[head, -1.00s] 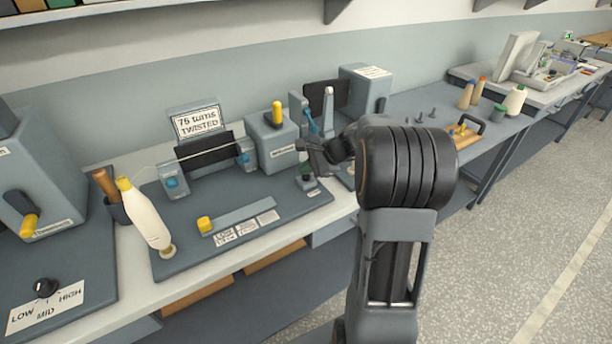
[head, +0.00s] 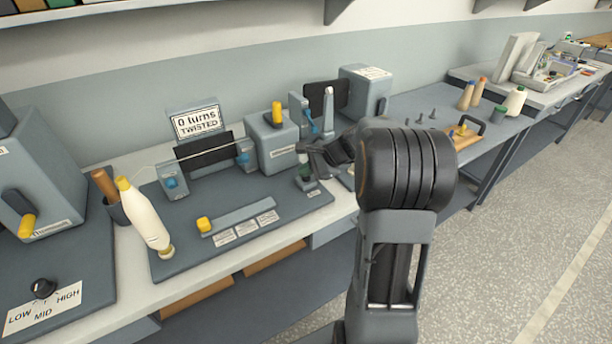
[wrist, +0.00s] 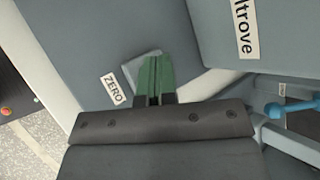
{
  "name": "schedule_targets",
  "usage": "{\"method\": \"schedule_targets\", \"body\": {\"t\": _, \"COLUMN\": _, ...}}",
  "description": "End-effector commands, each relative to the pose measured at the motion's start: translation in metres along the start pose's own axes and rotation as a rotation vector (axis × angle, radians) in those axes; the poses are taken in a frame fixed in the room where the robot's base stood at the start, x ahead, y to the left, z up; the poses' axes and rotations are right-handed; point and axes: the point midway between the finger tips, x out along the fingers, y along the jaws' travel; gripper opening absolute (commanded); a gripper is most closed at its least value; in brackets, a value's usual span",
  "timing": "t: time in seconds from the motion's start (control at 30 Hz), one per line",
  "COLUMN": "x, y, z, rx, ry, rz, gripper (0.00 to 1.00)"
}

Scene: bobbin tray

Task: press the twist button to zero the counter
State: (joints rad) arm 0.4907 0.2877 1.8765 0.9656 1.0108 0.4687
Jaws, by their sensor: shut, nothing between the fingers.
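The counter display (head: 198,122) at the back of the twisting station reads "0 turns TWISTED" in the head view. The small grey button block (head: 304,184) stands at the right front corner of the station's base plate. My gripper (head: 306,165) is shut and empty, pointing down at this block. In the wrist view the green tips of my gripper (wrist: 154,78) lie over the grey button block (wrist: 133,70), beside a label "ZERO" (wrist: 113,89). The tips hide the button's top, so I cannot tell whether they touch it.
A grey box with a yellow handle (head: 278,113) stands just behind the button block. A white bobbin (head: 147,215) leans at the station's left, with a thread across to the right post. A yellow slider (head: 204,224) sits at the front. The aisle floor at the right is clear.

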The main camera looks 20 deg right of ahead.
Motion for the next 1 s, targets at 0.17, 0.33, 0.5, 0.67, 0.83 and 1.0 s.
{"method": "schedule_targets", "body": {"t": 0.17, "x": -0.005, "y": -0.003, "z": 0.004, "rx": 0.001, "ry": 0.000, "rz": 0.001, "gripper": 0.00}}
{"method": "schedule_targets", "body": {"t": 0.33, "x": -0.011, "y": -0.008, "z": 0.008, "rx": 0.000, "ry": 0.000, "rz": 0.001, "gripper": 0.00}}
{"method": "schedule_targets", "body": {"t": 0.5, "x": -0.013, "y": -0.009, "z": 0.009, "rx": 0.000, "ry": 0.000, "rz": 0.001, "gripper": 0.00}}
{"method": "schedule_targets", "body": {"t": 0.67, "x": -0.013, "y": -0.009, "z": 0.009, "rx": 0.000, "ry": 0.000, "rz": 0.000, "gripper": 0.00}}
{"method": "schedule_targets", "body": {"t": 0.83, "x": -0.014, "y": -0.010, "z": 0.010, "rx": 0.000, "ry": 0.000, "rz": 0.000, "gripper": 0.00}}
{"method": "schedule_targets", "body": {"t": 1.0, "x": -0.020, "y": -0.015, "z": 0.015, "rx": -0.001, "ry": 0.000, "rz": 0.000, "gripper": 0.00}}
